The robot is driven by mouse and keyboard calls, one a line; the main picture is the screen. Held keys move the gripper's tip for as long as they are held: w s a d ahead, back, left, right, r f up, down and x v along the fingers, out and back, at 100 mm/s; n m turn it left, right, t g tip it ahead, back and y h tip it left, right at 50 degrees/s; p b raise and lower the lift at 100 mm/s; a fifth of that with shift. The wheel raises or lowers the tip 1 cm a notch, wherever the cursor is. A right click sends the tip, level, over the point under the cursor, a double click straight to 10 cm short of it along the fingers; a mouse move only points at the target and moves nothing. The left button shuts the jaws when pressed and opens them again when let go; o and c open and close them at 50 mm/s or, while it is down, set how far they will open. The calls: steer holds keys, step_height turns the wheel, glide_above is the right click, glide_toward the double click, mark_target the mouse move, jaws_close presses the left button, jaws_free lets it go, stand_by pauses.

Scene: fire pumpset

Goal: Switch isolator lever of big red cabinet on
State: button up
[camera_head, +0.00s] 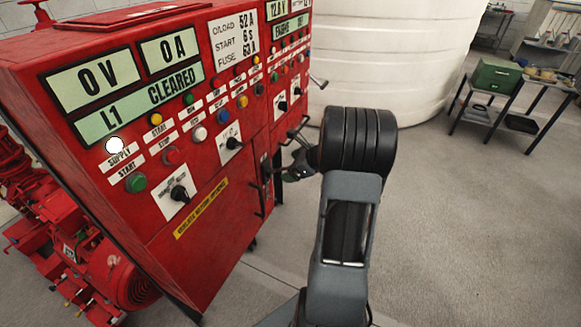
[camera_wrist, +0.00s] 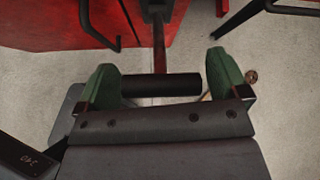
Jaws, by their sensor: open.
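The big red cabinet (camera_head: 215,250) fills the left of the head view, with displays, buttons and knobs on its front. My gripper (camera_head: 285,170) is close to the cabinet's right part in the head view. In the wrist view my gripper (camera_wrist: 163,82) is open, with one green fingertip on each side of a black cylindrical handle (camera_wrist: 160,85). This handle sits at the end of a reddish shaft (camera_wrist: 159,50), apparently the isolator lever. In the head view my arm and gripper partly hide this area.
A black bar handle (camera_wrist: 100,25) on the red panel is near the left finger, and another dark bar (camera_wrist: 295,9) is at upper right. A white tank (camera_head: 400,60) stands behind. A table with a green box (camera_head: 495,75) is at far right. The floor on the right is clear.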

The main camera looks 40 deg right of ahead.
steer(key=v, duration=1.3)
steer(key=shift+f, duration=0.1)
steer(key=s+a+f+n+g+h, duration=0.1)
steer(key=s+a+f+n+g, duration=0.3)
steer(key=a+n, duration=0.6)
steer(key=s+a+r+n+h+p, duration=0.1)
steer(key=s+a+r+n, duration=0.1)
steer(key=a+n, duration=0.6)
steer(key=s+a+r+n+g+h+p, duration=0.1)
steer(key=s+a+r+n+h, duration=0.1)
steer(key=a+r+n, duration=0.3)
steer(key=a+n, duration=0.4)
steer(key=n, duration=0.1)
steer(key=shift+s+a, duration=0.25)
steer(key=shift+s, duration=0.15)
steer(key=shift+c, duration=0.3)
